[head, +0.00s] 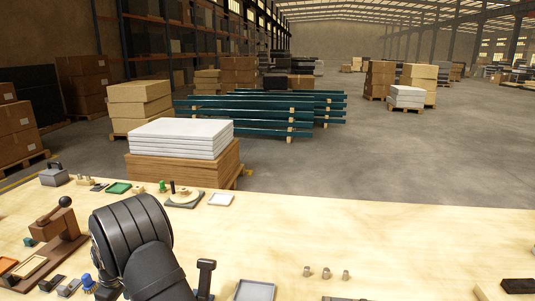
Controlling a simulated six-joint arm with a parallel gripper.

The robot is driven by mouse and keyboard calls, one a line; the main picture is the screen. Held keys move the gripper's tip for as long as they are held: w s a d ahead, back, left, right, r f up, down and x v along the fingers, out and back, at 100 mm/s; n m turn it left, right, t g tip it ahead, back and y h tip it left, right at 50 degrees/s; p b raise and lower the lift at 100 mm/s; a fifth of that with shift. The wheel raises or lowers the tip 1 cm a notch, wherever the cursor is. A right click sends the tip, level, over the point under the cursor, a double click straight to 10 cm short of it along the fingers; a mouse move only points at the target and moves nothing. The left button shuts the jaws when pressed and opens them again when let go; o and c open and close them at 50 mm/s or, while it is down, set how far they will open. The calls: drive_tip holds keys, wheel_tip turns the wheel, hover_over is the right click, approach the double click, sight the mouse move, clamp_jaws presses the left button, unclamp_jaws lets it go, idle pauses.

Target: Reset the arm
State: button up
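A thick black arm link with rounded, ribbed segments rises at the bottom left of the head view, and I take it to be my own arm. It is bent over, with its upper part close to the camera. My gripper and its fingers do not show in this view, so I cannot see whether they hold anything. The arm covers part of the table behind it.
A pale wooden table (400,240) fills the foreground. A brown lever device (55,230) with a black ball stands left of the arm, near small parts. A green tray (119,188) and white tray (221,200) lie behind. Three small metal pieces (326,273) lie right. The centre right is clear.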

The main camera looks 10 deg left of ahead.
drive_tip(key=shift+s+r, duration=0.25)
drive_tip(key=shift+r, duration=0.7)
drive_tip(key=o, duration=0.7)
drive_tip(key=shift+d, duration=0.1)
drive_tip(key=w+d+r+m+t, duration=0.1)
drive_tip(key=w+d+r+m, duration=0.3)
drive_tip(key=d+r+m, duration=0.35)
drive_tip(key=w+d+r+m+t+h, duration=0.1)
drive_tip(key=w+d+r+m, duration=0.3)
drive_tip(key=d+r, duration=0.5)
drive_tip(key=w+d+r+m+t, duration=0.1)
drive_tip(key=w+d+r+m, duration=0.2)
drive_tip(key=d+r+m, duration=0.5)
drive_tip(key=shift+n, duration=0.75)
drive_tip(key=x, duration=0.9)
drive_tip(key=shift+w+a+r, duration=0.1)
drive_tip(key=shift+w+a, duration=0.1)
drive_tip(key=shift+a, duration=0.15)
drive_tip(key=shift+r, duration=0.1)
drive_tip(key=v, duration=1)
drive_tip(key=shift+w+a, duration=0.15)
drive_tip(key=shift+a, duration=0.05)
